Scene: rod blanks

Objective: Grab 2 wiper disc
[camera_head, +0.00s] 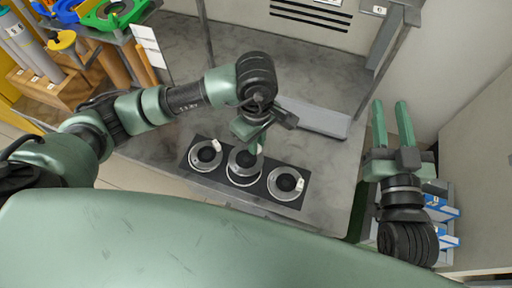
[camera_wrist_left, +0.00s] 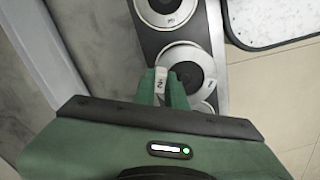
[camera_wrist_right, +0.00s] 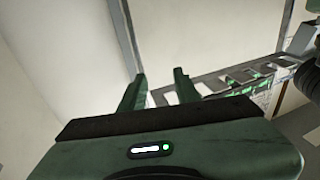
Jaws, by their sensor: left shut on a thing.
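Three round metal discs with dark centres and white tabs stand in a row on a black tray (camera_head: 225,180): a left disc (camera_head: 196,160), a middle disc (camera_head: 236,168) and a right disc (camera_head: 284,195). My left gripper (camera_head: 259,147) is over the middle disc. In the left wrist view its fingers (camera_wrist_left: 162,88) are shut on the disc's white tab, which bears a mark like a 2. The middle disc (camera_wrist_left: 190,58) looks slightly raised, with a pale ring below it in the head view. My right gripper (camera_head: 391,112) is open and empty, right of the table.
The grey worktable (camera_head: 195,50) is mostly bare behind the tray. A grey raised block (camera_head: 313,118) lies right of my left gripper. A rack (camera_head: 75,90) with coloured parts and rods stands at the left. Blue-and-white boxes (camera_head: 442,208) sit low at the right.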

